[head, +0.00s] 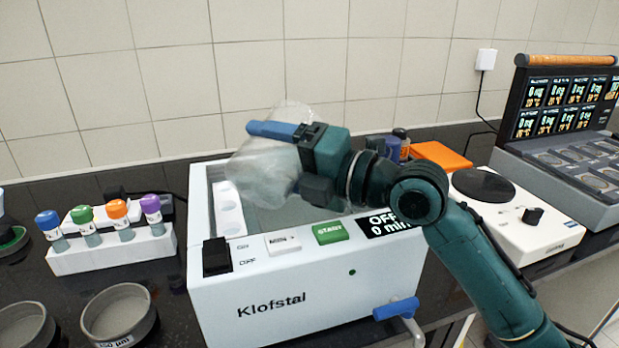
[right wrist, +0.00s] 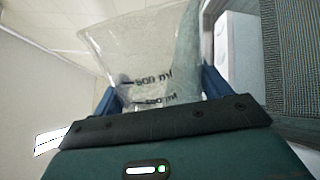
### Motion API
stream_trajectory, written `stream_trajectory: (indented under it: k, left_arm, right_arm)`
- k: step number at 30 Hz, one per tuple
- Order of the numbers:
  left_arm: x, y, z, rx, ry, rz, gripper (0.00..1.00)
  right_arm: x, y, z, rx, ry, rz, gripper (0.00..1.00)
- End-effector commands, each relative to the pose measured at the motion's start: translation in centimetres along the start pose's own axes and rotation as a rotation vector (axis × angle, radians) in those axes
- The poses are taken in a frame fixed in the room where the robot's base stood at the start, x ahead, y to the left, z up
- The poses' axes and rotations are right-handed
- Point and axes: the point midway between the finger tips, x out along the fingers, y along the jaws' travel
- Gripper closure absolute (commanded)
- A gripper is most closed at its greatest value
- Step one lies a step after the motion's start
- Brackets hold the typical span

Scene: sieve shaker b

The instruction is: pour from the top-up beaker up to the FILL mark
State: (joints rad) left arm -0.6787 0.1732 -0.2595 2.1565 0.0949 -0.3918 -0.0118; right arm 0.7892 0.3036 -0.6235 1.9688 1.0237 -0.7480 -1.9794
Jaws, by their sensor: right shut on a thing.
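The clear top-up beaker (head: 262,172) is held tilted over the left part of the white Klofstal bath (head: 300,300). My right gripper (head: 276,146) is shut on it, with a blue finger along its upper side. In the right wrist view the beaker (right wrist: 140,55) shows dark volume marks between the blue fingers. A greyer band along its right side may be liquid, but I cannot tell for sure. The bath is open at the top with a grey inside. I cannot make out a FILL mark or the water level. My left gripper is not in view.
A white rack (head: 110,252) of colour-capped tubes stands left of the bath, with round sieves (head: 118,315) in front. A blue-handled drain tap (head: 395,308) sticks out at the bath's front. A hotplate (head: 520,225) and a grey balance-like unit (head: 575,165) stand to the right.

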Motion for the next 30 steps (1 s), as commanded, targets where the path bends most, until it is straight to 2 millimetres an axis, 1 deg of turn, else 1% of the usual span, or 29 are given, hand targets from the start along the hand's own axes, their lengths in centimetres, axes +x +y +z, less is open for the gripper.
stream_trajectory:
  k: [30]
  left_arm:
    - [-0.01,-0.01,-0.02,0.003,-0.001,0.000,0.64]
  right_arm:
    - [-0.02,-0.21,0.46,0.056,-0.001,0.002,0.66]
